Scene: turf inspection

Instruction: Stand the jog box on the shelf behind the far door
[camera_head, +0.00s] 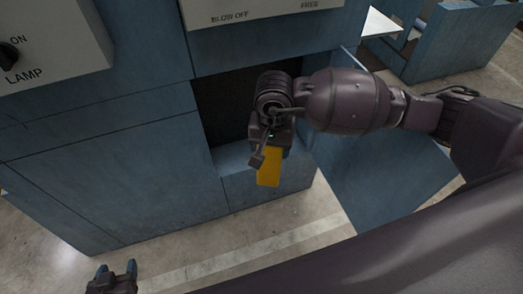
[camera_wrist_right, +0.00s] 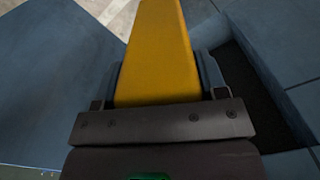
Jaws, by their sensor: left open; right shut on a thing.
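The yellow jog box (camera_head: 269,167) is held by my right gripper (camera_head: 268,150) in front of a dark opening (camera_head: 235,105) in the blue cabinet. In the right wrist view the yellow box (camera_wrist_right: 156,50) sits between the two fingers of my right gripper (camera_wrist_right: 158,85), which is shut on it. The far door (camera_head: 375,160) appears as a blue panel swung open to the right of the opening. A blue ledge (camera_head: 232,157) shows at the opening's lower edge; the inside is dark and partly hidden by my right arm. My left gripper (camera_head: 113,277) is open and empty at the lower left, above the floor.
A grey panel marked LAMP (camera_head: 50,40) with a dark knob is at the upper left. Another panel marked BLOW OFF and FREE (camera_head: 255,12) is above the opening. Another blue unit (camera_head: 465,40) stands at the upper right. Pale floor (camera_head: 225,255) is clear in front of the cabinet.

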